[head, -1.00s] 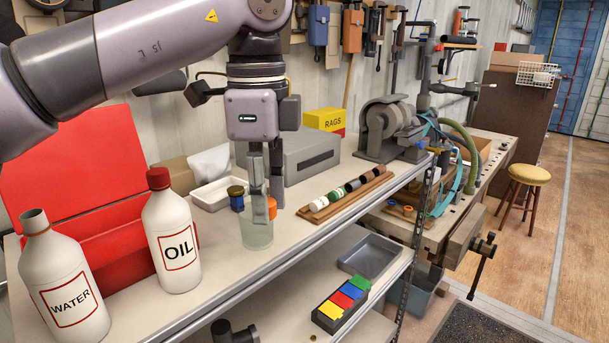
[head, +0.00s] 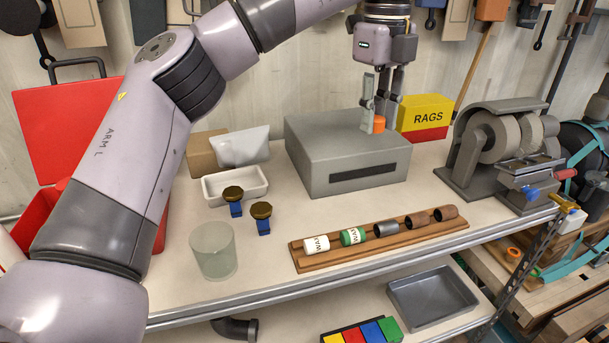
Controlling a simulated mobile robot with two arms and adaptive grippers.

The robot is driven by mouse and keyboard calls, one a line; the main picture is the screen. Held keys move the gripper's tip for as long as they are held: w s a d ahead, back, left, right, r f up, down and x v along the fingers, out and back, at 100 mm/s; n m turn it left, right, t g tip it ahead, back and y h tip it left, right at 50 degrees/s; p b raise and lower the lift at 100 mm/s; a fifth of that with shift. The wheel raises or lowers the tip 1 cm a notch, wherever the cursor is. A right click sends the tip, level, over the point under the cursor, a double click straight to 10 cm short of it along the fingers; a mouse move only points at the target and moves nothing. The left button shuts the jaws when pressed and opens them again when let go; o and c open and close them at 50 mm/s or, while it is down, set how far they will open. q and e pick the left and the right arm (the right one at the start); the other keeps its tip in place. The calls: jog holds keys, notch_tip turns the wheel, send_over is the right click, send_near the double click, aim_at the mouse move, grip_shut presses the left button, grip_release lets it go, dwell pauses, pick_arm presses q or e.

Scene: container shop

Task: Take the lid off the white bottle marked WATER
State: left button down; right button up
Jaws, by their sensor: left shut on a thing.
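The WATER bottle cannot be made out in the head view; a white sliver (head: 8,249) shows at the left edge, too little of it to tell what it is. My left gripper (head: 380,116) is at the upper middle, pointing down in front of the grey box and the RAGS box. It is shut on a small orange cap (head: 379,125), held at its fingertips. I cannot tell whether the cap touches the grey box top. My right gripper is not in view.
A clear glass jar (head: 213,251), two brass-topped blue pieces (head: 233,194) and a white tray (head: 219,188) stand on the bench. The grey box (head: 325,150), RAGS box (head: 426,117), wooden rack (head: 310,262) and grinder (head: 487,150) occupy the right.

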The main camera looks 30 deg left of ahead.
pick_arm(q)
jog(key=a, duration=0.7)
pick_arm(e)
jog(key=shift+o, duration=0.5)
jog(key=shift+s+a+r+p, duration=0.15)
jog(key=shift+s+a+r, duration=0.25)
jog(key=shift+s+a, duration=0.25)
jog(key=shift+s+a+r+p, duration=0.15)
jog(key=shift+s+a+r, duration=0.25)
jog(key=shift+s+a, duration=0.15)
pick_arm(q)
send_over(334, 208)
notch_tip(334, 208, down, 15)
jog(key=shift+r, duration=0.1)
jog(key=shift+f, duration=0.6)
notch_tip(334, 208, down, 3)
jog(key=shift+p, duration=0.75)
jog(key=shift+f, duration=0.35)
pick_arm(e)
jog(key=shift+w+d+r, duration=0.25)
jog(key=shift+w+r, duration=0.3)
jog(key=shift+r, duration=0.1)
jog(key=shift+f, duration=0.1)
